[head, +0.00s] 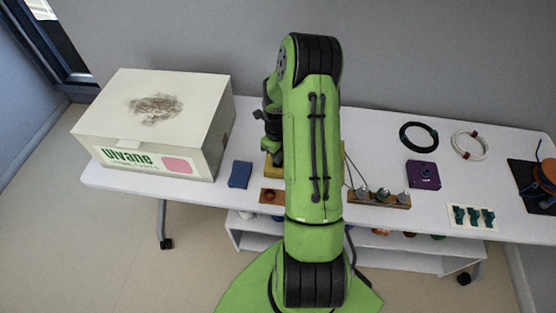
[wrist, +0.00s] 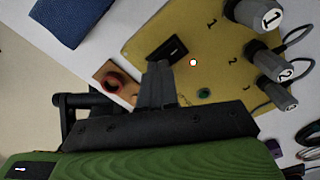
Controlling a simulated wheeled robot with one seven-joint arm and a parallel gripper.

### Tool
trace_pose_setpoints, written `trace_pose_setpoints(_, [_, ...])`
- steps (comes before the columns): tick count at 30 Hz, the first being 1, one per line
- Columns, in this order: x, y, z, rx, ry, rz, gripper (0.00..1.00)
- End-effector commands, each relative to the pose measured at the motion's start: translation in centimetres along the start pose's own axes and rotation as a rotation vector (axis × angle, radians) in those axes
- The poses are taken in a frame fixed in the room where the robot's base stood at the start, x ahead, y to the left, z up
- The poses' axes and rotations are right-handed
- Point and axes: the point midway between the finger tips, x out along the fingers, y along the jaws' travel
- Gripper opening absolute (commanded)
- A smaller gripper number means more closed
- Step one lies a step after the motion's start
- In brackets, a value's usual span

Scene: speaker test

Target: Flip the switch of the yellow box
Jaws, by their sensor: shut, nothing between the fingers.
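The yellow box (wrist: 215,30) fills the upper middle of the wrist view. A black switch (wrist: 172,48) sits on its face, near a small lit light (wrist: 193,62) and a round green part (wrist: 204,93). My gripper (wrist: 159,66) is shut and empty, its fingertips just below the switch in the picture; I cannot tell whether they touch it. In the head view my green arm hides most of the yellow box (head: 268,170), and my gripper (head: 277,160) shows only partly beside the arm.
Grey knobs (wrist: 272,63) with cables stand at the box's right in the wrist view. A blue block (head: 240,175) and a large white carton (head: 150,120) are to the left. A purple box (head: 423,175) and cable rings (head: 419,136) lie to the right on the white table (head: 375,140).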

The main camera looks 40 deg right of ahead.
Motion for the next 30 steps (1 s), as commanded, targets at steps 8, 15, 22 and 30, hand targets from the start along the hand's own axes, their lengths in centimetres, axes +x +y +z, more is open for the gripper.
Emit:
trace_pose_setpoints(8, [0.5, 0.0, 0.0, 0.000, 0.000, 0.000, 0.00])
trace_pose_setpoints(15, [0.9, 0.0, 0.0, 0.000, 0.000, 0.000, 0.00])
trace_pose_setpoints(22, [1.2, 0.0, 0.0, 0.000, 0.000, 0.000, 0.00])
trace_pose_setpoints(30, [-0.4, 0.0, 0.0, 0.000, -0.001, -0.001, 0.00])
